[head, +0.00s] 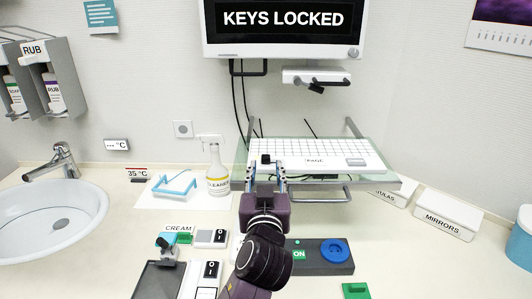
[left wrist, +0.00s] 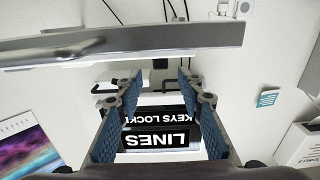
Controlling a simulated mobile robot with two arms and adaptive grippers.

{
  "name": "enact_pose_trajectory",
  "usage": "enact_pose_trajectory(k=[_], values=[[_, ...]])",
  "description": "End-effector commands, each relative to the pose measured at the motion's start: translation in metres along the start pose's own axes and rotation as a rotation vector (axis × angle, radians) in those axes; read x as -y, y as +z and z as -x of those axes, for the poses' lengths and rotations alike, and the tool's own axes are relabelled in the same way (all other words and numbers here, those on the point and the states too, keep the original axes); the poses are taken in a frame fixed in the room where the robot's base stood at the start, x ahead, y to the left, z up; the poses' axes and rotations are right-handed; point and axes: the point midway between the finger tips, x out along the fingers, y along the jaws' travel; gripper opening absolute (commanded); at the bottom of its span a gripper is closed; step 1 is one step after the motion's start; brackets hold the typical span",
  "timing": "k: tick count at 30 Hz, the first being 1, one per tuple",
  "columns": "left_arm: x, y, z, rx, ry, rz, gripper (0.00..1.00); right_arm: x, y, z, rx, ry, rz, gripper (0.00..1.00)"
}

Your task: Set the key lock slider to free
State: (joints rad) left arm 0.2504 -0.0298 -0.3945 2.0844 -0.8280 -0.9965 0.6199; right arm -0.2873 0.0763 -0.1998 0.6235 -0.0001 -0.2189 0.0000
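The screen (head: 281,20) on the wall reads KEYS LOCKED. In the left wrist view the screen (left wrist: 162,140) is upside down and also reads LINES. A white keyboard (head: 330,150) lies on a glass shelf (head: 384,180). A small black block (head: 265,158) shows between my left fingertips near the keyboard's left end; I cannot tell whether it is the key lock slider. My left gripper (head: 267,165) is open, pointing at the shelf from the front. Its fingers (left wrist: 158,88) stand apart in the left wrist view, with nothing clearly held. My right gripper is out of view.
A sink (head: 92,215) is at the far left. A switch panel (head: 320,262) lies in front. Boxes marked MIRRORS (head: 437,218) lie right. A grey bar (left wrist: 120,45) crosses the wrist view.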

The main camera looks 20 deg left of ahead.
Motion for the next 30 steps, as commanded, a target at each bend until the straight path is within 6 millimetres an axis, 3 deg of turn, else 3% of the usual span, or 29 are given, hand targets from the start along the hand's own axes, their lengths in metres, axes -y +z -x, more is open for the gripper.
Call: enact_pose_trajectory(k=[8, 18, 24, 30], values=[[0.002, -0.004, -0.045, 0.001, -0.003, -0.003, 0.35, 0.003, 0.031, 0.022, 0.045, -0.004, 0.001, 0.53], [0.001, 0.000, -0.068, 0.002, -0.001, 0.000, 0.35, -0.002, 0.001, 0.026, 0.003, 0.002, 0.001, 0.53], [0.001, 0.001, -0.068, 0.002, -0.001, 0.000, 0.35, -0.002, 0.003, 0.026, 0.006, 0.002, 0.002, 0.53], [0.001, 0.001, -0.068, 0.002, -0.001, 0.000, 0.13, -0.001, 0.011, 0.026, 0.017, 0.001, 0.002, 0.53]])
